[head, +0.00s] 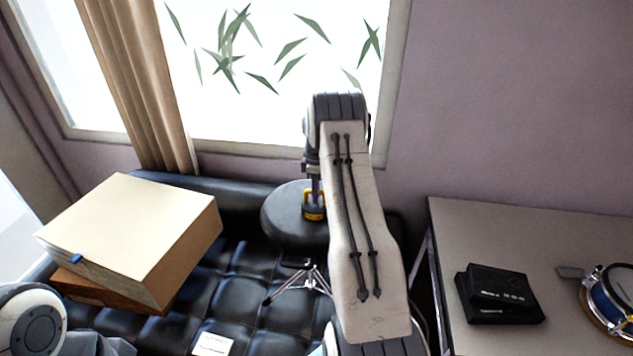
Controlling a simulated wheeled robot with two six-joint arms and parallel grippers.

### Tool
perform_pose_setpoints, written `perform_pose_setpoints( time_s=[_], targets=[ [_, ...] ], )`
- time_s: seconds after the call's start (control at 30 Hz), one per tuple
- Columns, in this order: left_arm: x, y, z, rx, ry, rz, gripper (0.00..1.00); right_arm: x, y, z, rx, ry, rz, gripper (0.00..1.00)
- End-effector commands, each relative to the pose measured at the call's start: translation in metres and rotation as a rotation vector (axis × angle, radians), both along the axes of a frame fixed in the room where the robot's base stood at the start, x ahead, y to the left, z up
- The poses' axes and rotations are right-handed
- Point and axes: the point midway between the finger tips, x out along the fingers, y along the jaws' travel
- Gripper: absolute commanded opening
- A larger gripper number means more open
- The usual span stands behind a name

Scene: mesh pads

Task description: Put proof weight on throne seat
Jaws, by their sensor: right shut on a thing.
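The proof weight (314,210) is a small yellow and dark piece with a yellow handle-like top. The throne seat (283,217) is a round black cushion on a chrome tripod base. My right gripper (313,190) points down and is shut on the proof weight, over the right part of the seat. My forearm hides part of the gripper and the seat's right edge. I cannot tell whether the weight touches the seat. My left gripper is out of view; only part of my left arm shows at the lower left.
A black tufted couch (232,290) lies behind and left of the throne, with a large cream box (130,235) on a brown one. At right, a grey table (480,235) holds a black device (498,292) and a blue drum (612,300). A window and curtain are behind.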

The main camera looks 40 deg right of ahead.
Motion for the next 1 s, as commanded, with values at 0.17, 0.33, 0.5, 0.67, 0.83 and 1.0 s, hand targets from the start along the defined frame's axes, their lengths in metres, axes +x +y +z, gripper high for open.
perform_pose_setpoints(
  time_s=[0.17, 0.33, 0.5, 0.67, 0.83, 1.0],
  targets=[
    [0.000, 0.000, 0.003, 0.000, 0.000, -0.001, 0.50, 0.002, -0.001, -0.002, -0.005, -0.007, 0.000, 0.00],
    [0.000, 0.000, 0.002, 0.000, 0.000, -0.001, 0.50, 0.002, -0.001, -0.002, -0.005, -0.007, 0.000, 0.00],
    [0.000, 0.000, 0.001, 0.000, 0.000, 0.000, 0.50, 0.000, 0.000, -0.007, 0.000, -0.001, 0.000, 0.39],
    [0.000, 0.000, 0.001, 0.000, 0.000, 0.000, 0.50, 0.000, 0.000, -0.007, -0.001, -0.001, 0.000, 0.50],
    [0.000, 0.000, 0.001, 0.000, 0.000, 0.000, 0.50, 0.000, 0.000, -0.006, 0.000, -0.001, 0.000, 0.50],
    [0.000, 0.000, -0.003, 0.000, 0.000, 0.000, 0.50, 0.001, -0.001, 0.005, -0.002, -0.003, 0.000, 0.50]
  ],
)
